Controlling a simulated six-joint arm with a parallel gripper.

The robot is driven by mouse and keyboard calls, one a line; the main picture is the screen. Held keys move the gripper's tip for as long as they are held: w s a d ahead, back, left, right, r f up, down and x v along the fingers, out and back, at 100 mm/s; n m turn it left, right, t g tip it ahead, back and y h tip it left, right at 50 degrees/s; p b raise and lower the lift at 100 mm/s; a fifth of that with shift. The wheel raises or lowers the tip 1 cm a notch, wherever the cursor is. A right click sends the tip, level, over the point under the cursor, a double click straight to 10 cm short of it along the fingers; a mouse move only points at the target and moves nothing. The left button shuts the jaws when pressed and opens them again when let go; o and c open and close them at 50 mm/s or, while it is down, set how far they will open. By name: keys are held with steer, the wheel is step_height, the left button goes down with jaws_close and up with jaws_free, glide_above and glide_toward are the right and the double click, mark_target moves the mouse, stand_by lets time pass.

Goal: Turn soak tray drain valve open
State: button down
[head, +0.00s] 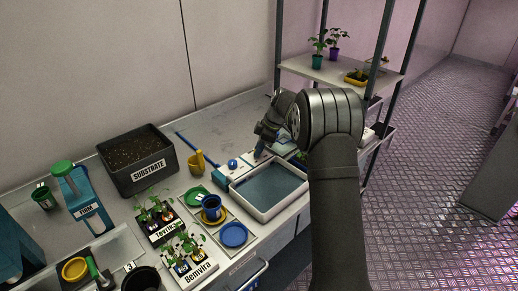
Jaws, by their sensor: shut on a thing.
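The soak tray (236,193) is a pale rectangular tub of dark bluish water on the bench, left of my arm. My gripper (259,153) points down just behind the tray's back rim. It is shut on a small part there, which I take to be the drain valve's handle. The fingers and arm cover most of it, so the handle's angle cannot be told. A blue round knob (233,164) on a pale and blue fitting sits left of the gripper, by the tray's back left corner.
Seedling trays (200,269) are at the front. A plant rack (330,72) stands behind my arm. The bench's back is mostly clear.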

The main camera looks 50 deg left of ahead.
steer(key=shift+n, duration=0.3)
steer(key=c, duration=1.3)
jaws_free()
steer(key=shift+o, duration=0.2)
steer(key=v, duration=1.7)
steer(key=shift+r, duration=0.25)
steer(key=shift+w+a, duration=0.1)
steer(key=shift+a, duration=0.05)
steer(key=x, duration=1.7)
steer(key=shift+f, duration=0.25)
